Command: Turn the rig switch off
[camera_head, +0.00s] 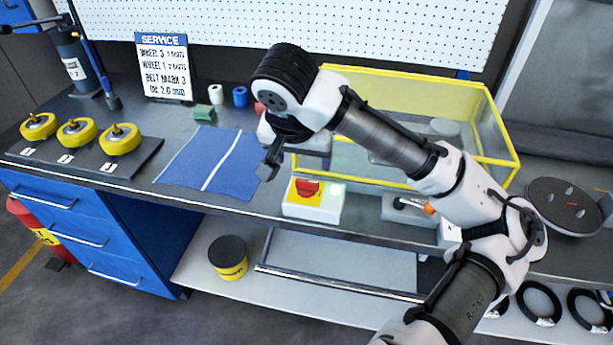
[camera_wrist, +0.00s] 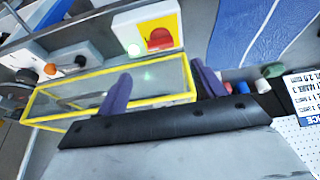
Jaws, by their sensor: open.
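The rig switch is a red rotary knob (camera_head: 307,187) on a white box with a yellow face (camera_head: 300,208), at the bench's front edge.
A yellow-framed clear enclosure (camera_head: 490,120) stands behind the switch. An orange-tipped lever (camera_head: 428,208) is to its right. A blue mat (camera_head: 205,160) lies left, with several yellow wheels (camera_head: 77,132) farther left. Small coloured rolls (camera_head: 240,96) stand behind the mat.

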